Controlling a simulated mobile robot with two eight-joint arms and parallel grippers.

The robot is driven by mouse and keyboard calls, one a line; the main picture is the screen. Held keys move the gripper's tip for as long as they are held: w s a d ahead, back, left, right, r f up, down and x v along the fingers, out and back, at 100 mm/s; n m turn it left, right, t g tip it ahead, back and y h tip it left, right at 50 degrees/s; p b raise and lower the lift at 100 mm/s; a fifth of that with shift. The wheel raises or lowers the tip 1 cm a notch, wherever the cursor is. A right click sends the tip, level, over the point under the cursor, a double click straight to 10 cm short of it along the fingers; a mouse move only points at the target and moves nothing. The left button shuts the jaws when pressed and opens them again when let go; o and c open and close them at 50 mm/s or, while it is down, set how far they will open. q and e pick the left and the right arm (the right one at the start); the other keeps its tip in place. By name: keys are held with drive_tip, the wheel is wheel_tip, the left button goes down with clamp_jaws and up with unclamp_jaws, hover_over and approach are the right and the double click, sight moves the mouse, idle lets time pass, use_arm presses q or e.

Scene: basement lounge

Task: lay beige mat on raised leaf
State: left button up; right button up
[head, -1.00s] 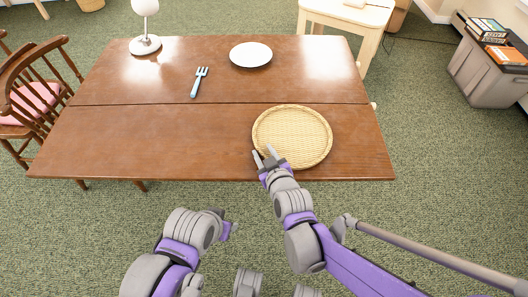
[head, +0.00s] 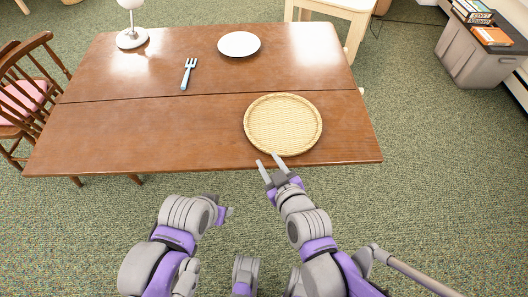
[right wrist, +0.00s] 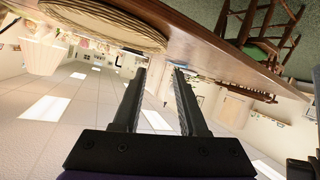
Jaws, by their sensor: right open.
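The beige mat (head: 283,126) is round and woven with a raised-looking rim. It lies flat on the front leaf (head: 150,135) of the brown wooden table, right of the middle, close to the front edge. My right gripper (head: 269,161) is open and empty at the table's front edge, its fingertips just short of the mat's near rim. In the right wrist view, the open fingers (right wrist: 159,80) have nothing between them, and the mat's rim (right wrist: 110,22) shows beyond at the top. My left gripper (head: 226,213) is low, in front of the table, its fingers mostly hidden.
On the table's far part are a blue fork (head: 188,73), a white plate (head: 239,44) and a lamp (head: 132,36). The front leaf left of the mat is clear.

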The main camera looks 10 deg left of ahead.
drive_tip(key=shift+s+d+r, duration=0.1)
drive_tip(key=shift+s+d, duration=0.05)
drive_tip(key=shift+s, duration=0.1)
drive_tip(key=s+d+f+m+g+h, duration=0.1)
drive_tip(key=s+d+m+g+h, duration=0.1)
drive_tip(key=d, duration=0.6)
drive_tip(key=s+d+f+m+g+h, duration=0.2)
drive_tip(key=s+d+m+h, duration=0.1)
drive_tip(key=s+d, duration=0.3)
drive_tip(key=s+d+f+m+g+h, duration=0.2)
drive_tip(key=s+d+m, duration=0.2)
drive_tip(key=d, duration=0.6)
drive_tip(key=shift+s+d+f+g+h, duration=0.2)
drive_tip(key=shift+s+d+g+h, duration=0.1)
drive_tip(key=shift+s+d, duration=0.1)
